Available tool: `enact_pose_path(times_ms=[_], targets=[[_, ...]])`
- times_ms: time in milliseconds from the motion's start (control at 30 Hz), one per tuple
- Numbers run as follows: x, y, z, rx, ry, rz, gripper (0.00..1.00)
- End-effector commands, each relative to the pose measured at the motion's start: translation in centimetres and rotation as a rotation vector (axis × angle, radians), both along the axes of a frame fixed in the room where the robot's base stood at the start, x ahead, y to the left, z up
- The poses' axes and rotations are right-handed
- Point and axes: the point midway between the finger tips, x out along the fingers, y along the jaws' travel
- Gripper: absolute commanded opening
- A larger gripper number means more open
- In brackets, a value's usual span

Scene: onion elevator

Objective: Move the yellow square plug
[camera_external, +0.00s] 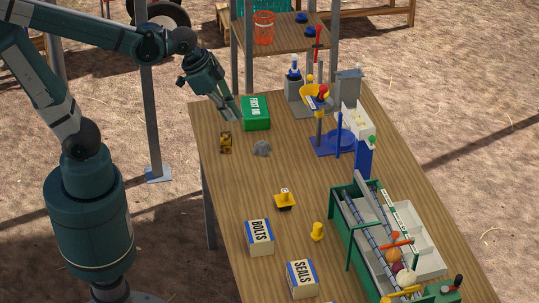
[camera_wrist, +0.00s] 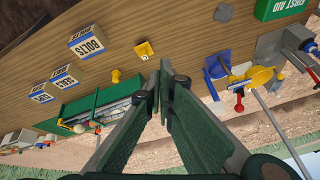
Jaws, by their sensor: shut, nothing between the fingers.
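The yellow square plug (camera_external: 285,197) stands on the wooden table, with a dark part showing under its yellow plate. In the wrist view the yellow square plug (camera_wrist: 145,49) lies beyond my fingertips, apart from them. My gripper (camera_external: 233,117) is over the far left of the table, close to the left side of the green first aid box, well away from the plug. In the wrist view my gripper (camera_wrist: 161,82) has its fingers together and empty.
On the table (camera_external: 230,190) are the first aid box (camera_external: 256,113), a grey lump (camera_external: 262,149), a yellow peg (camera_external: 317,231), a bolts box (camera_external: 260,237) and a seals box (camera_external: 302,278). A green-framed conveyor (camera_external: 339,210) and a blue stand (camera_external: 330,146) occupy the right side.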

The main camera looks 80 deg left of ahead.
Motion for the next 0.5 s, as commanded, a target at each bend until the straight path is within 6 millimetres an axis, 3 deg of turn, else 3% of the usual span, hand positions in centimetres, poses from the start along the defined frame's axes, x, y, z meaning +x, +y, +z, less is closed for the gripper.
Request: enact_pose_path(times_ms=[500], targets=[[5.2, -4.3, -3.1, 0.105, 0.109, -0.291, 0.0]])
